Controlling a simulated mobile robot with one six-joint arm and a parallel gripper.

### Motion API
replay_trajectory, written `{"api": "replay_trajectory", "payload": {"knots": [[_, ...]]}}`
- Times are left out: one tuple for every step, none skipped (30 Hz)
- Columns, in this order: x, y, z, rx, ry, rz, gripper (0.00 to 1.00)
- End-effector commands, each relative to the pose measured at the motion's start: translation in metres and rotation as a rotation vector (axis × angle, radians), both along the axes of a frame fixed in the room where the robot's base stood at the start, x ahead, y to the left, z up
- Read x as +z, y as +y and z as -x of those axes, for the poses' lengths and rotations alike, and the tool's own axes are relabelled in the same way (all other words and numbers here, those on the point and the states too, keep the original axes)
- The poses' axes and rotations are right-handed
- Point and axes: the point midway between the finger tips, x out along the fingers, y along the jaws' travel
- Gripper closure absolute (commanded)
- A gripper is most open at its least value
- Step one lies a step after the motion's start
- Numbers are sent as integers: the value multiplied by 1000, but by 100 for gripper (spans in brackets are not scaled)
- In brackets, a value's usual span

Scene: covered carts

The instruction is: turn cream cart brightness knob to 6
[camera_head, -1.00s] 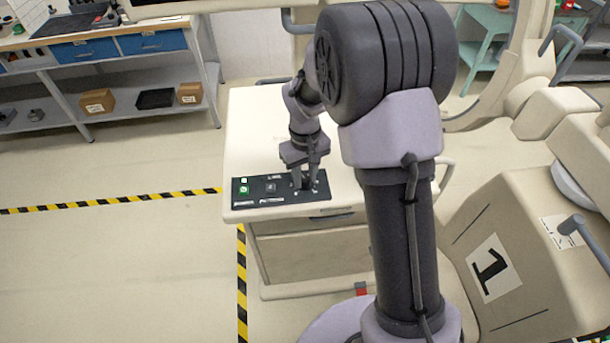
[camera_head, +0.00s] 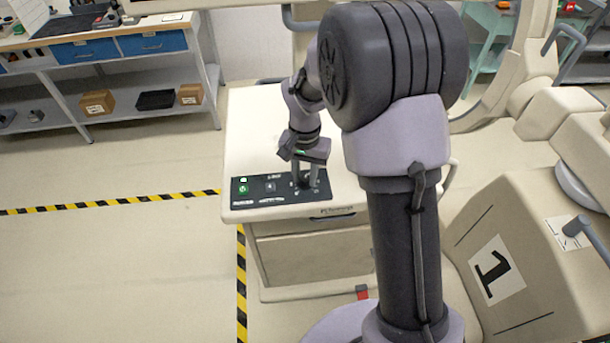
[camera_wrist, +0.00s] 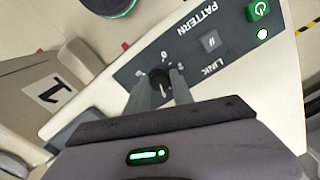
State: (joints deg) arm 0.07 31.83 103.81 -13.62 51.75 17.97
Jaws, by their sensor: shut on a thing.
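The cream cart (camera_head: 262,122) stands in the middle of the head view with a black control panel (camera_head: 256,198) along its front top edge. In the wrist view, the panel (camera_wrist: 190,62) shows a dark knob (camera_wrist: 160,78) with a pale pointer line. My gripper (camera_head: 306,184) reaches down onto the panel's right part. In the wrist view, its fingers (camera_wrist: 164,88) are shut on the knob, one on either side. The fingers hide part of the dial; a 0 shows beside the knob, but the other scale marks are too small or covered to read.
The panel also carries a green power button (camera_wrist: 258,10), a square LINK button (camera_wrist: 210,41) and the word PATTERN. A beige machine marked 1 (camera_head: 492,268) stands at the right. Open floor (camera_head: 110,265) lies left of the cart.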

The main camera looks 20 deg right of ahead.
Motion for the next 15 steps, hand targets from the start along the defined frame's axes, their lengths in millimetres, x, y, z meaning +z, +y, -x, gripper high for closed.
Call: {"api": "replay_trajectory", "payload": {"knots": [[1, 0, -1, -12, -4, 0, 100], [1, 0, -1, -20, -4, 0, 100], [1, 0, -1, -29, -4, 0, 100], [1, 0, -1, -36, -4, 0, 100], [1, 0, -1, -41, -4, 0, 100], [1, 0, -1, -46, -4, 0, 100], [1, 0, -1, -50, -4, 0, 100], [1, 0, -1, -52, -4, 0, 100], [1, 0, -1, -55, -4, 0, 100], [1, 0, -1, -57, -4, 0, 100], [1, 0, -1, -58, -4, 0, 100], [1, 0, -1, -59, -4, 0, 100], [1, 0, -1, -59, -4, 0, 100], [1, 0, -1, -59, -4, 0, 100], [1, 0, -1, -59, -4, 0, 100]]}}
